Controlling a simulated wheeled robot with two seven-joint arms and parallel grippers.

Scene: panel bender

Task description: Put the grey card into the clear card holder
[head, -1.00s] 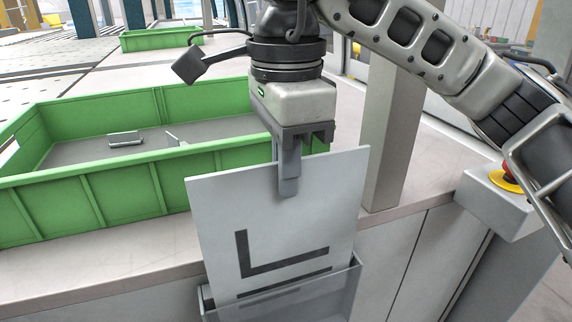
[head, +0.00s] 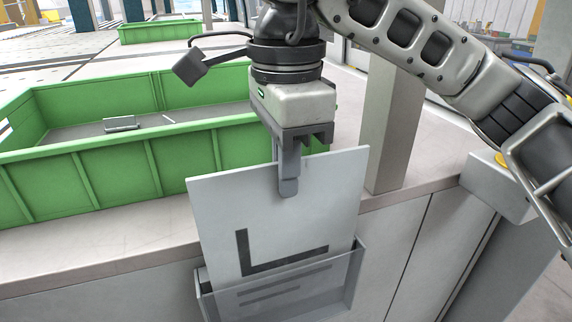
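The grey card (head: 285,205), with a dark L-shaped mark and dark lines, stands upright. Its lower part is inside the clear card holder (head: 352,285), with its printed lines seen through the holder's front. The holder sits at the front face of the counter. My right gripper (head: 288,188) is shut on the card's top edge, one finger showing in front of the card; the other finger is hidden behind it. My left gripper is not in the frame.
A green crate (head: 110,165) with small metal parts in it stands on the counter (head: 100,250) at left. A grey post (head: 393,130) rises behind the card. A box with a yellow-ringed button (head: 490,165) is at right, partly covered by my arm.

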